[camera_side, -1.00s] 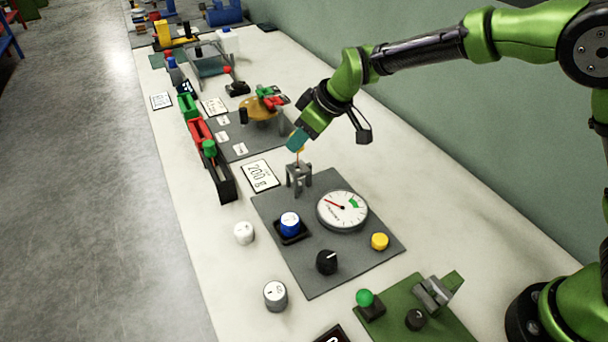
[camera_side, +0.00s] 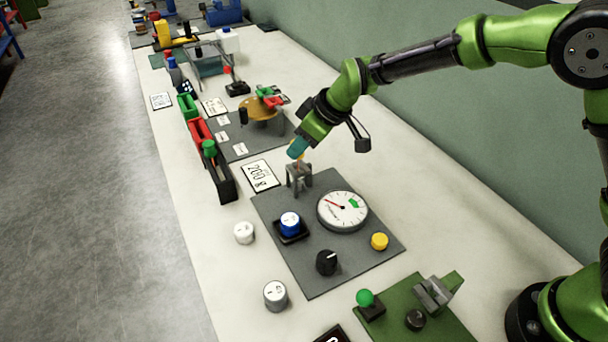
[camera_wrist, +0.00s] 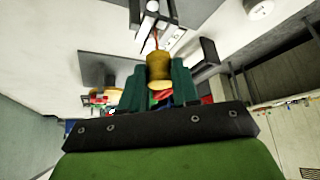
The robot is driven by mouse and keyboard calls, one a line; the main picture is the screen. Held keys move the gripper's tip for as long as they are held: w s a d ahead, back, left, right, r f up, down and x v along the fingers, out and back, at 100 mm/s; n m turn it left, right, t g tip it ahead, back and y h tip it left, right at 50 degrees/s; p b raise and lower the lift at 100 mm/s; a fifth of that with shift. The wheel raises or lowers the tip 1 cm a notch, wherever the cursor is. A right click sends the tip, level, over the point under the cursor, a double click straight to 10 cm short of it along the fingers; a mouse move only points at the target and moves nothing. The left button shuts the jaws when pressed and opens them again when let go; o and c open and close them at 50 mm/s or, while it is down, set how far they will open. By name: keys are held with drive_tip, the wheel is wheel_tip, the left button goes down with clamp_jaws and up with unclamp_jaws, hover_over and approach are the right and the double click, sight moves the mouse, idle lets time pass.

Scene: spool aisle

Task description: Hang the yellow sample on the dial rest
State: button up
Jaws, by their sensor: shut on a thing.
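My gripper (camera_side: 297,150) has teal fingers and is shut on the yellow sample (camera_wrist: 159,70), a small yellow cylinder seen between the fingers in the wrist view. In the side view the fingers mostly hide the sample. A thin reddish rod or wire shows beyond the sample in the wrist view. The gripper is just above a small grey stand (camera_side: 299,178), which may be the dial rest, on the dark grey mat (camera_side: 345,262). I cannot tell whether the sample touches the stand. The round dial (camera_side: 342,211) with a red needle sits to the right of the stand.
The mat also carries a blue-and-white cylinder (camera_side: 290,223) in a black holder, a black knob (camera_side: 327,262) and a yellow button (camera_side: 379,241). A "200 g" card (camera_side: 260,175) lies left of the stand. A long bin rack (camera_side: 221,180) stands further left.

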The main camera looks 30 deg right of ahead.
drive_tip(key=shift+f, duration=1.7)
drive_tip(key=o, duration=1.1)
drive_tip(key=v, duration=1.7)
drive_tip(key=shift+f, duration=0.1)
drive_tip(key=s+d+r+m+t, duration=0.1)
drive_tip(key=s+d+m, duration=0.4)
drive_tip(key=s, duration=0.5)
drive_tip(key=s+d+r+m+t+h, duration=0.1)
drive_tip(key=s+d+m, duration=0.5)
drive_tip(key=s, duration=0.5)
drive_tip(key=d, duration=0.2)
drive_tip(key=shift+d+h, duration=0.3)
